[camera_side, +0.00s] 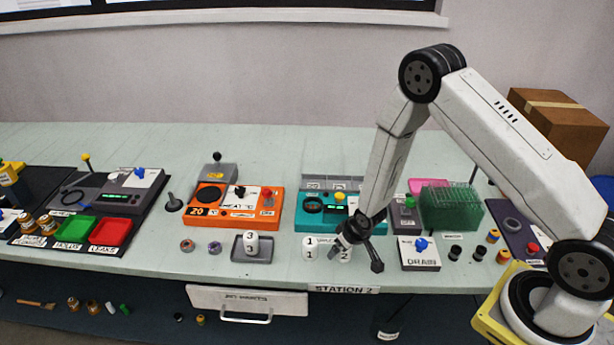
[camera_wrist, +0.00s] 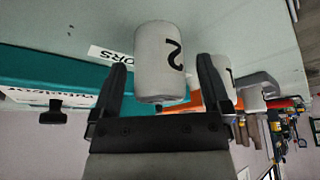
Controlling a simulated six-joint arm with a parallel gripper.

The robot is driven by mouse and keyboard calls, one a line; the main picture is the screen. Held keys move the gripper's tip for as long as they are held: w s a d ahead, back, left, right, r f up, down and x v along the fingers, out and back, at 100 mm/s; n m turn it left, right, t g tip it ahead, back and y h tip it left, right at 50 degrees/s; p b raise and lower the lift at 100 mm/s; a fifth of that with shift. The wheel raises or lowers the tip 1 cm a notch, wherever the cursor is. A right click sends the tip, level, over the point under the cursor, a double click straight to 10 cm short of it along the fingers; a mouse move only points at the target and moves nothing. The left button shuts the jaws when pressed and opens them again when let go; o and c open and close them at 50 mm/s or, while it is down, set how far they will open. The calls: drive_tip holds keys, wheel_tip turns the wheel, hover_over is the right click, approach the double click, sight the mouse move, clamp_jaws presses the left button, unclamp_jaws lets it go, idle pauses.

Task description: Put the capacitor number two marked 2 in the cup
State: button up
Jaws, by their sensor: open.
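The capacitor marked 2 (camera_side: 345,257) is a white cylinder on the pale bench in front of the teal station, partly hidden by my gripper (camera_side: 357,256). In the wrist view, the capacitor marked 2 (camera_wrist: 158,60) fills the space between the fingers of my gripper (camera_wrist: 162,64), with a gap on each side. The gripper is open and holds nothing. The capacitor marked 1 (camera_side: 310,249) stands just left of it in the side view and shows behind the right finger in the wrist view (camera_wrist: 218,82). I cannot tell which thing is the cup.
A white capacitor marked 3 (camera_side: 251,242) stands in a grey tray (camera_side: 240,260) to the left. A teal station (camera_side: 310,226) lies close behind the gripper. A DRAIN box with a blue knob (camera_side: 419,257) stands close on the right. An orange station (camera_side: 225,221) is farther left.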

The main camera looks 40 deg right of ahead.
drive_tip(key=shift+c, duration=0.2)
clamp_jaws()
drive_tip(key=shift+r, duration=0.1)
drive_tip(key=shift+r, duration=4.9)
